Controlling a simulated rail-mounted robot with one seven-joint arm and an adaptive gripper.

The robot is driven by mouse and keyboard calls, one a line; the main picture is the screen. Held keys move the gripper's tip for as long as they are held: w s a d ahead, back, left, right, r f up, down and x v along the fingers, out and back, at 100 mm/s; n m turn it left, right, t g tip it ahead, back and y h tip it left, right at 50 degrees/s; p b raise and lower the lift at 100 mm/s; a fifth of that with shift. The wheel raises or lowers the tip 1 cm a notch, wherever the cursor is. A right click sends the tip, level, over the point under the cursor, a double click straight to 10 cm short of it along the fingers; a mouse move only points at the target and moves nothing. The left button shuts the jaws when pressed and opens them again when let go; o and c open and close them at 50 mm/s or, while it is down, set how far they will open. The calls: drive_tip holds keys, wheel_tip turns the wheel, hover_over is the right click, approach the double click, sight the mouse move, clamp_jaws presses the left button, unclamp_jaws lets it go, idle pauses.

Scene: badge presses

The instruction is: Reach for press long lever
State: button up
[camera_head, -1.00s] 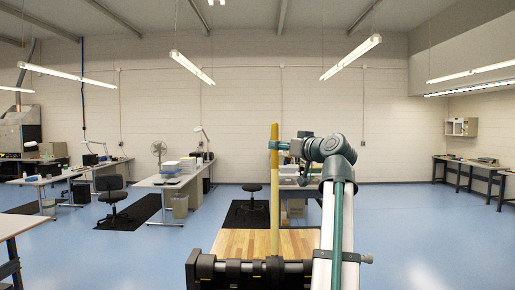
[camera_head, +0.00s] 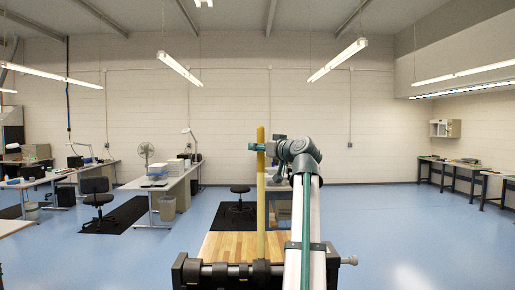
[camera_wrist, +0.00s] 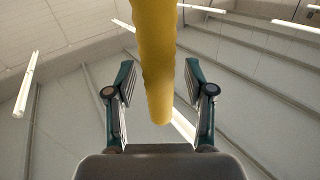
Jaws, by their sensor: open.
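The long lever (camera_head: 260,205) is a yellow rod standing upright from a dark base at the front of a wooden bench top. My gripper (camera_head: 258,146) is at the lever's upper part, reaching in from the right, with its teal fingers level with the rod just below its top. In the wrist view the lever (camera_wrist: 155,55) runs down between the two spread fingers of my gripper (camera_wrist: 160,78), with gaps on both sides. The jaws are open. Whether any finger touches the rod cannot be told.
The wooden bench top (camera_head: 225,246) lies below the lever, with a dark press frame (camera_head: 205,275) along its front edge. A black stool (camera_head: 240,195) stands behind it. Desks and a black chair (camera_head: 97,198) are at the left. The blue floor at the right is clear.

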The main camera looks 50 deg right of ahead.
clamp_jaws()
idle(0.4)
